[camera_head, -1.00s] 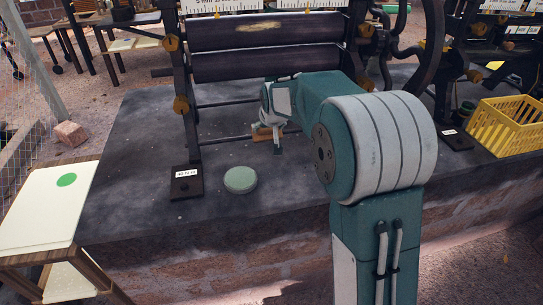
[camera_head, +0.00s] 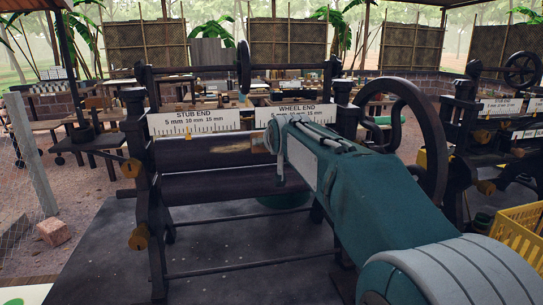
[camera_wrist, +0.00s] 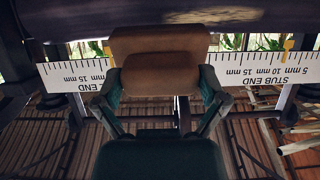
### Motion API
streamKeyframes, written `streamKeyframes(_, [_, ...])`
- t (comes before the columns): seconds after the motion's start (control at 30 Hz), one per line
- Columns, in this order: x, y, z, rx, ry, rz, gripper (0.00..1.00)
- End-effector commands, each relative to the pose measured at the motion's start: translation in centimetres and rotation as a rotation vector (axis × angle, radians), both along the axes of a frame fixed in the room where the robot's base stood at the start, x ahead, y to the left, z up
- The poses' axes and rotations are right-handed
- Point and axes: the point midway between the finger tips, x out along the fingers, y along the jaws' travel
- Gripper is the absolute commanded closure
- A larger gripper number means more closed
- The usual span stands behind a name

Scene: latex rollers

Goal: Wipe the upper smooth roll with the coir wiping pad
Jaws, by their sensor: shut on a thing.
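The mangle's upper smooth roll (camera_head: 190,153) is dark and lies level above the lower roll (camera_head: 220,185). A pale tan patch (camera_head: 232,149) marks its middle, left of my gripper (camera_head: 279,150). In the wrist view, my gripper (camera_wrist: 160,84) is shut on the brown coir pad (camera_wrist: 155,72), gripped between both fingers. The pad's far edge overlaps the dark roll (camera_wrist: 75,14) in that view, near the tan patch (camera_wrist: 196,17). I cannot tell whether pad and roll touch. My arm hides the right part of the rolls in the head view.
White scale plates (camera_head: 194,121) marked in millimetres stand just above the upper roll. Dark frame posts and a large handwheel (camera_head: 418,130) flank the rolls. A second mangle (camera_head: 490,150) and a yellow crate (camera_head: 518,225) are at right.

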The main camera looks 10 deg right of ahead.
Motion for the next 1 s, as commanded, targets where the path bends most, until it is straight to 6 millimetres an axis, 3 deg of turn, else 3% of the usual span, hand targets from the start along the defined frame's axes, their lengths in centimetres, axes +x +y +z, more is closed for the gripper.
streamKeyframes(0.53, [4.7, -0.3, -2.1, 0.003, 0.003, 0.0, 0.47])
streamKeyframes(1.0, [5.3, -0.1, -2.4, 0.001, 0.002, 0.001, 0.47])
